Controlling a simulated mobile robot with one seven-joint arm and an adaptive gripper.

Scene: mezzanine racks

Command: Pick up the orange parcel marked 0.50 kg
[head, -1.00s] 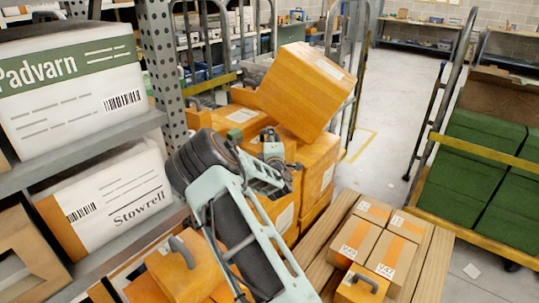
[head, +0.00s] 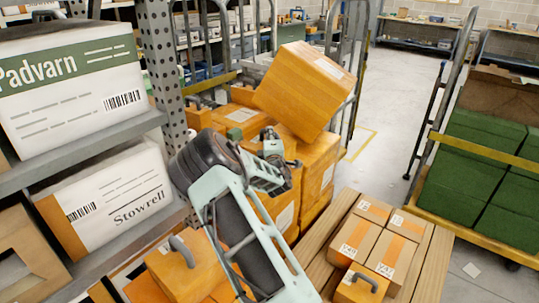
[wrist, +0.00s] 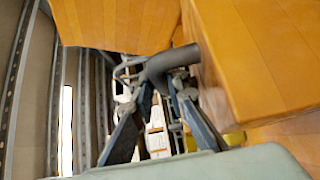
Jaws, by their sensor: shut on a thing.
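My gripper (head: 271,152) is among the orange parcels in the middle of the head view, partly hidden by my own arm. In the wrist view its fingers (wrist: 158,92) are closed around a dark grey handle (wrist: 172,62) on the face of an orange parcel (wrist: 255,55) at the right. A tilted orange parcel (head: 304,92) with a white label sits high beside the gripper in the head view. I cannot tell for sure whether it is the held one. More orange parcels (head: 316,160) are below it. No 0.50 kg marking is readable.
Another orange surface (wrist: 115,22) is close above the fingers. A shelf with white cartons (head: 105,195) and a perforated post (head: 165,60) stand left. Taped brown boxes (head: 362,240) lie on wooden slats at lower right.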

